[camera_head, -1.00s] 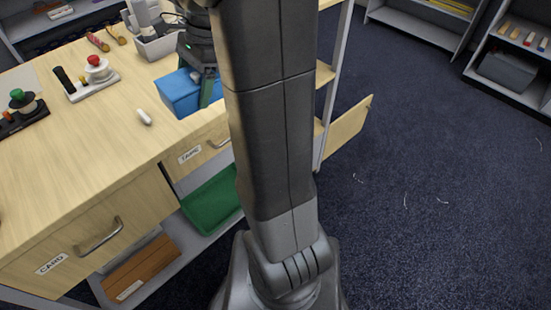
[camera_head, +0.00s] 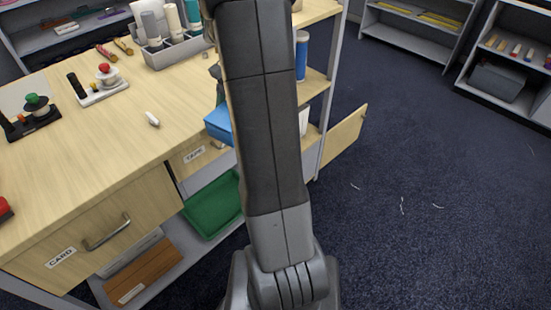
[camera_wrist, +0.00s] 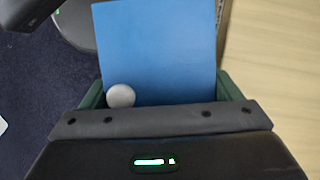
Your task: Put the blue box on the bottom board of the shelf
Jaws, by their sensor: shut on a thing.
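The blue box (camera_head: 217,123) is held at the bench's right front edge, partly hidden behind my arm. My gripper (camera_head: 219,92) is mostly hidden there too. In the wrist view the blue box (camera_wrist: 157,45) fills the space between the green fingers of my gripper (camera_wrist: 162,92), which is shut on it. A pale round thing (camera_wrist: 120,96) shows at the box's lower left corner. Open shelf boards stand at the bench's right end: an upper board (camera_head: 314,82) and a lower one (camera_head: 309,138). My arm hides their left part and whatever lies below.
A blue cylinder (camera_head: 301,55) stands on the upper board and a white thing (camera_head: 303,121) on the lower. An open wooden door (camera_head: 345,142) juts out right. A green tray (camera_head: 212,205) lies under the drawers. A grey caddy (camera_head: 175,52) stands on the bench.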

